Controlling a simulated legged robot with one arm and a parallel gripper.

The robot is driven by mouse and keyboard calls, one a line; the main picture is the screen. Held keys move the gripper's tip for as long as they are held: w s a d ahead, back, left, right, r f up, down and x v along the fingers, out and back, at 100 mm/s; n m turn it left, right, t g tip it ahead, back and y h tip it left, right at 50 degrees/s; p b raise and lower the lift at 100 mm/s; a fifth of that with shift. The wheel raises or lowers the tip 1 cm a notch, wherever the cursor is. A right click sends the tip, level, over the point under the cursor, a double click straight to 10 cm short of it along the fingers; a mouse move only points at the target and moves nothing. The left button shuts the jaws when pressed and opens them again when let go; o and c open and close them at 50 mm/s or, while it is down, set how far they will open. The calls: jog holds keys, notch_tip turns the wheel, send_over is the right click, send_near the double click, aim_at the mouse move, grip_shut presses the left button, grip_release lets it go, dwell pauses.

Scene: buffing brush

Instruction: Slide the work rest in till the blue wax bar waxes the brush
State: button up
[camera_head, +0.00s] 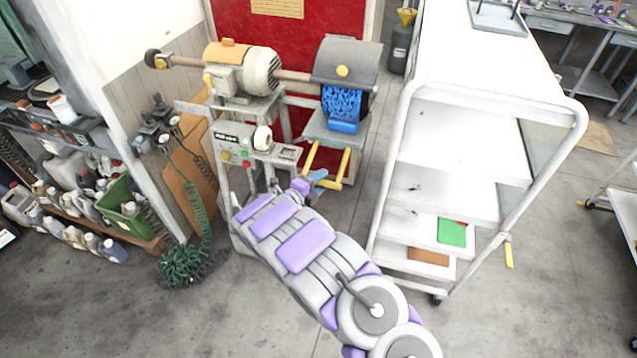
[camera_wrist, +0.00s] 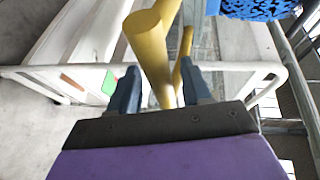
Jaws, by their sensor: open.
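The blue brush (camera_head: 342,101) sits under a grey hood on the buffing machine, and its edge shows at the top right of the wrist view (camera_wrist: 255,8). The blue wax bar (camera_head: 343,127) is just below the brush on the grey work rest (camera_head: 318,130); I cannot tell whether bar and brush touch. A yellow handle (camera_head: 346,164) sticks out from the work rest towards me. My gripper (camera_head: 318,179) is at the near end of this handle. In the wrist view, my gripper (camera_wrist: 160,70) is open, its fingers on either side of the yellow bar (camera_wrist: 150,50).
The motor (camera_head: 247,72) and a control box (camera_head: 233,145) stand left of the brush. A white shelf cart (camera_head: 455,150) stands close on the right. Green cable (camera_head: 185,262) lies on the floor at left. Some floor in front is clear.

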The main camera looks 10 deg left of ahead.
jog(key=shift+c, duration=0.4)
jog(key=shift+s, duration=0.1)
grip_shut()
